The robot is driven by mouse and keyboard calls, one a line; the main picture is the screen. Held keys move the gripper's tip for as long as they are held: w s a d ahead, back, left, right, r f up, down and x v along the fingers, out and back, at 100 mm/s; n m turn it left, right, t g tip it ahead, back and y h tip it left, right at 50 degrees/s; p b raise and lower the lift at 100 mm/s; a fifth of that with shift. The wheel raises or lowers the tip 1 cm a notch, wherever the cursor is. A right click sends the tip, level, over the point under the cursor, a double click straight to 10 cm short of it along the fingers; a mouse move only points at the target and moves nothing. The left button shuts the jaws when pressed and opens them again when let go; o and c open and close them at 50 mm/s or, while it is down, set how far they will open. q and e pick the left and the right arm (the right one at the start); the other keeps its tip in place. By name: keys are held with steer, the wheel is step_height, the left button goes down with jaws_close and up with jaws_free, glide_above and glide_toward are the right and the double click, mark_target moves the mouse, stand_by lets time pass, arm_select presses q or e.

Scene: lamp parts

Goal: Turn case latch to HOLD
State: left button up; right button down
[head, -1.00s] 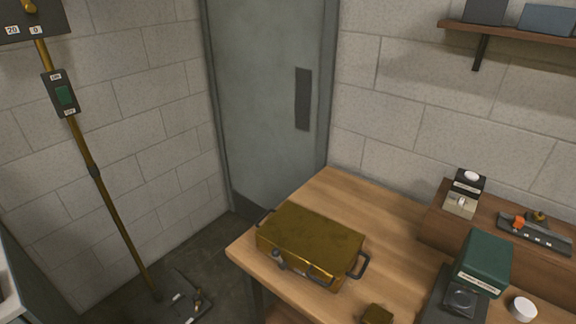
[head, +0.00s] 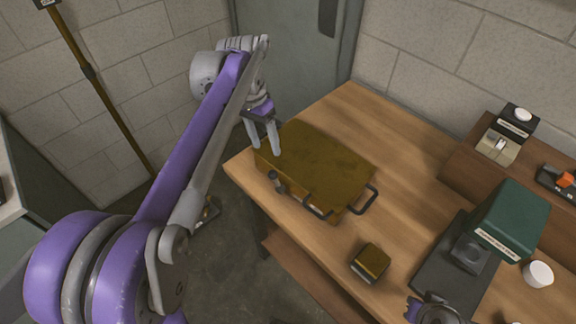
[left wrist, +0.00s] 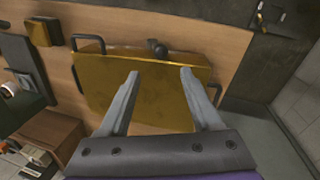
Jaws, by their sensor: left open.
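The brass-coloured case (head: 325,165) lies closed on the wooden table. A dark, knob-like fitting (head: 275,182), probably the latch, stands out at the left of its front side; its setting and any markings cannot be read. A dark knob also shows at the case's far edge in the left wrist view (left wrist: 156,48). My left gripper (head: 266,150) is open and empty over the case's left end, fingers pointing down. In the left wrist view its fingertips (left wrist: 159,74) are spread over the lid, short of the knob. A grey part at the bottom edge (head: 434,309) is probably my right gripper.
Dark handles (head: 368,200) stick out from the case. A small brass box (head: 371,262) and a green-topped device (head: 508,222) stand to its right. A raised wooden shelf (head: 470,155) holds small devices. Bare table (head: 385,130) lies behind the case.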

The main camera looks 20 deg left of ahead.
mark_target(272, 172)
arm_select(q)
steer(key=f, duration=0.3)
steer(key=d+f, duration=0.1)
steer(key=f, duration=0.2)
steer(key=d+f+b, duration=0.1)
steer(key=f, duration=0.3)
steer(key=shift+s+f, duration=0.1)
steer(key=shift+s, duration=0.3)
steer(key=shift+a, duration=0.1)
jaws_close()
